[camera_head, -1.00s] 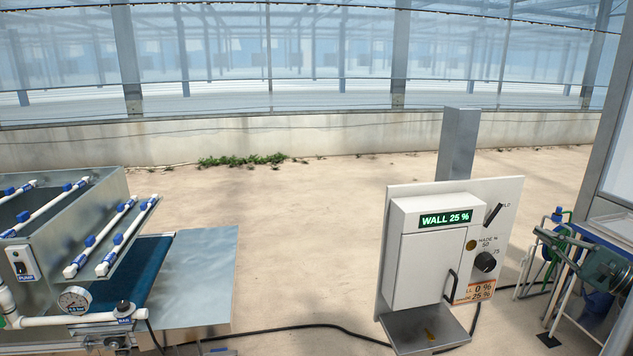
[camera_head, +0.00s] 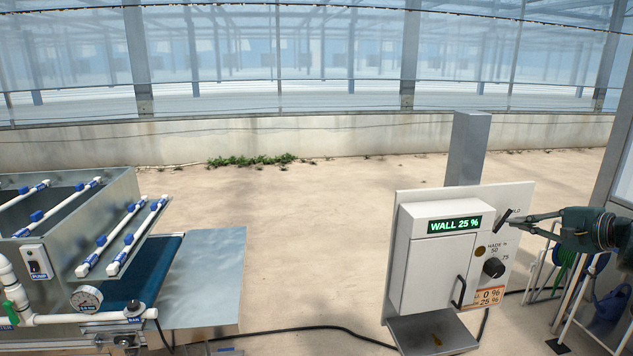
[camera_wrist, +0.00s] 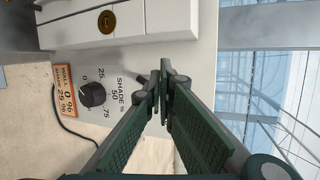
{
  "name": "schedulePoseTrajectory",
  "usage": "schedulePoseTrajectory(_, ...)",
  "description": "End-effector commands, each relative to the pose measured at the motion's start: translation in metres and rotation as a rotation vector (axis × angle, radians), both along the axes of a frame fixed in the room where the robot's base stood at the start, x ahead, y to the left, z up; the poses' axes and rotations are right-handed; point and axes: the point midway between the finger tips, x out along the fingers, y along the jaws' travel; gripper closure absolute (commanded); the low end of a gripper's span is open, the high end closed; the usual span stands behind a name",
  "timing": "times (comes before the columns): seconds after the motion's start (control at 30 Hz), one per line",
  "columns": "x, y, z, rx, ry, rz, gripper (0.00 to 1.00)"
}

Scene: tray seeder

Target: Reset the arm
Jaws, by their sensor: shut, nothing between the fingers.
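My gripper (camera_head: 514,222) is shut and empty at the right in the head view, its fingertips beside the upper right of the white control panel. In the wrist view the gripper (camera_wrist: 164,66) shows two green-padded fingers meeting at their tips in front of the panel (camera_wrist: 205,62). The control box (camera_head: 413,272) on the panel has a lit display (camera_head: 454,225) reading WALL 25 %. A dark lever (camera_head: 504,233) stands tilted close to the fingertips; I cannot tell whether they touch. Below it is a black round knob (camera_head: 494,268), marked SHADE % in the wrist view (camera_wrist: 92,94).
A metal machine with white pipes (camera_head: 60,319) and a blue belt (camera_head: 150,270) stands at the left. A grey post (camera_head: 467,150) rises behind the panel. A rack with a blue watering can (camera_head: 612,300) is at the right.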

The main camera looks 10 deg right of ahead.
Motion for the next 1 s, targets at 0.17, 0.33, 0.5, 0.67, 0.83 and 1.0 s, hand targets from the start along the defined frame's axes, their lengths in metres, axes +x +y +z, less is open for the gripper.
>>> schedulePoseTrajectory(0.17,-0.007,0.025,0.007,-0.114,0.055,0.005,1.0)
schedulePoseTrajectory(0.33,-0.015,0.049,0.011,-0.222,0.1,0.025,1.0)
schedulePoseTrajectory(0.5,-0.023,0.078,0.013,-0.339,0.138,0.06,1.0)
schedulePoseTrajectory(0.67,-0.033,0.11,0.012,-0.457,0.17,0.11,1.0)
schedulePoseTrajectory(0.83,-0.045,0.151,0.008,-0.584,0.201,0.179,1.0)
schedulePoseTrajectory(1.0,-0.058,0.198,-0.002,-0.699,0.227,0.256,1.0)
